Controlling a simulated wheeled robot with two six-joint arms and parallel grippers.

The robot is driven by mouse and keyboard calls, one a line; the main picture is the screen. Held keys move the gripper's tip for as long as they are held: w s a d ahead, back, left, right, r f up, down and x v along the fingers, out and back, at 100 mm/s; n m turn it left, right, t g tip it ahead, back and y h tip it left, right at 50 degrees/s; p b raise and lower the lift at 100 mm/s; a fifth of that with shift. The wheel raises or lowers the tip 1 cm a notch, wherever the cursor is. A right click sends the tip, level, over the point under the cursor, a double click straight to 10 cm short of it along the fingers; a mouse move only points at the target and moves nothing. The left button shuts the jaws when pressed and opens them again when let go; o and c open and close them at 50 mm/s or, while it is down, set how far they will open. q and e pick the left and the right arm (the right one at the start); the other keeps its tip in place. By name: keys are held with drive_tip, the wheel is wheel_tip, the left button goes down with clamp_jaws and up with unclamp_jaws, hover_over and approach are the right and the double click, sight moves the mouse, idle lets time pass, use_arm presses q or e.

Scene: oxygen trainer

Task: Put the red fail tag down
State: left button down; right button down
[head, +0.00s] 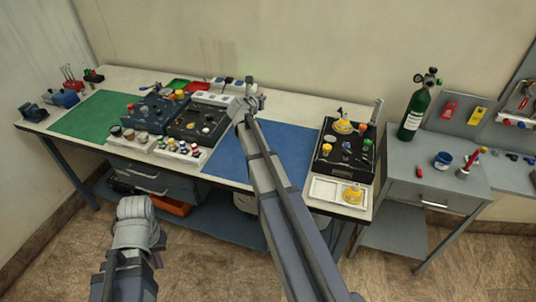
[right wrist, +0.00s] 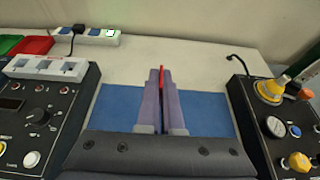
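My right gripper (right wrist: 161,88) is shut on a thin red piece, the red fail tag (right wrist: 162,72), seen edge-on between the two fingers in the right wrist view. The fingers point away over the blue mat (right wrist: 112,106). In the head view my right gripper (head: 245,104) is over the back of the table by the blue mat (head: 290,146), and the tag cannot be made out there. My left arm's end (head: 138,232) is low in front of the table, away from the tag. Its fingers cannot be made out.
The green mat (head: 92,116) lies at the left. Dark control boxes (head: 198,122) stand left of the blue mat, and a trainer panel (head: 335,160) stands right of it. A white power strip (right wrist: 98,40) lies behind. A green cylinder (head: 414,112) stands on the side cabinet. The blue mat looks clear.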

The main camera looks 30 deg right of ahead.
drive_tip(key=s+a+f+b, duration=0.5)
drive_tip(key=s+f, duration=0.2)
drive_tip(key=s, duration=0.1)
wheel_tip(320, 180, down, 9)
drive_tip(key=b, duration=1)
drive_tip(key=shift+f, duration=0.1)
drive_tip(key=shift+f, duration=0.1)
drive_tip(key=shift+f, duration=0.15)
drive_tip(key=c, duration=1.1)
unclamp_jaws()
drive_tip(key=shift+r, duration=0.3)
drive_tip(key=p+v, duration=0.4)
drive_tip(key=v, duration=0.8)
drive_tip(key=shift+p, duration=0.4)
